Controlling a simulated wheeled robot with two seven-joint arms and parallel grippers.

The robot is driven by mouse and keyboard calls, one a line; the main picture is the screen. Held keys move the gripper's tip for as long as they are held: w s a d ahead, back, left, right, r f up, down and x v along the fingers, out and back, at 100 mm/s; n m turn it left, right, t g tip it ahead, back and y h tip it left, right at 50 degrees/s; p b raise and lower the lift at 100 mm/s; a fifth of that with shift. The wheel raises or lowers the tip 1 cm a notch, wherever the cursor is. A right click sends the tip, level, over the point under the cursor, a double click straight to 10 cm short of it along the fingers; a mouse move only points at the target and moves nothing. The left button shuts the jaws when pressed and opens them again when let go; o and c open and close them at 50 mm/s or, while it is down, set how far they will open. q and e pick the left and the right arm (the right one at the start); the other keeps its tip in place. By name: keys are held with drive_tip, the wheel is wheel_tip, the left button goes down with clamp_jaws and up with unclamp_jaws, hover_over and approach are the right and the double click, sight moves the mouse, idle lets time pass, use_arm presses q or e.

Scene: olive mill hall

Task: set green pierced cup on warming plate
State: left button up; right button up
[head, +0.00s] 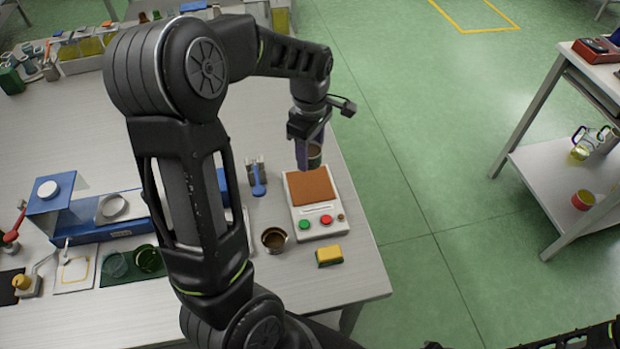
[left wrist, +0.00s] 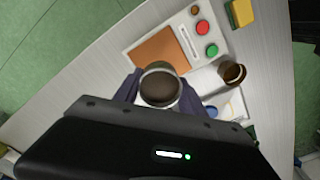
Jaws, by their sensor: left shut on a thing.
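The warming plate (head: 312,187) is a white unit with a brown-orange top and red and green buttons, near the table's right edge. It also shows in the left wrist view (left wrist: 162,50). My left gripper (head: 311,150) is shut on a cup (head: 315,155) near the far edge of the brown top. In the left wrist view the cup (left wrist: 160,86) sits upright between the fingers, with a dark brownish inside.
A small brown-walled cup (head: 274,239) and a yellow sponge-like block (head: 329,256) stand in front of the plate. A blue-handled item (head: 258,178) is to its left. A dark green round vessel (head: 149,261) stands further left. Open green floor lies beyond the table edge.

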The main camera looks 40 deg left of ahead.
use_arm(q)
hover_over(310, 185)
wheel_tip(310, 185, down, 5)
drive_tip(key=shift+f, duration=0.1)
wheel_tip(310, 185, down, 3)
drive_tip(key=shift+f+p, duration=0.15)
drive_tip(key=shift+p, duration=0.4)
drive_tip(key=shift+f, duration=0.15)
drive_tip(key=shift+f, duration=0.25)
drive_tip(key=o, duration=1.5)
drive_tip(key=shift+r, duration=0.1)
drive_tip(key=shift+r, duration=0.1)
